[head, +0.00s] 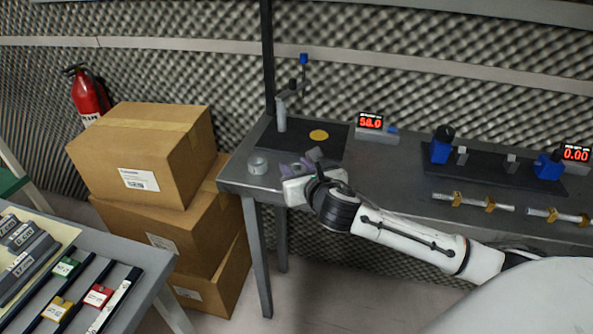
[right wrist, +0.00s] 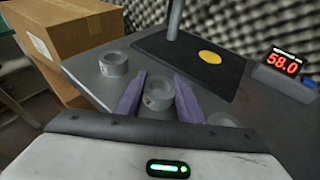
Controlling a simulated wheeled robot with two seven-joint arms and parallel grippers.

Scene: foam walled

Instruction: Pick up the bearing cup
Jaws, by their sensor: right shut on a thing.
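Several grey ring-shaped bearing cups are on the dark table. My right gripper (right wrist: 158,98), with purple fingers, is shut on one bearing cup (right wrist: 160,90), which sits between the fingertips in the right wrist view. In the head view my right gripper (head: 295,167) is over the table's left end, and the held cup is hard to make out there. Another cup (head: 258,163) stands to its left; it also shows in the right wrist view (right wrist: 113,64). A further cup (right wrist: 222,119) is just right of the fingers, partly hidden by the gripper body. My left gripper is not in view.
A black mat (head: 335,137) with a yellow disc (head: 318,135) and a post (head: 281,115) lies behind the gripper. A display reading 58.0 (head: 371,121) stands to the right. Cardboard boxes (head: 150,150) are stacked left of the table (head: 390,175).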

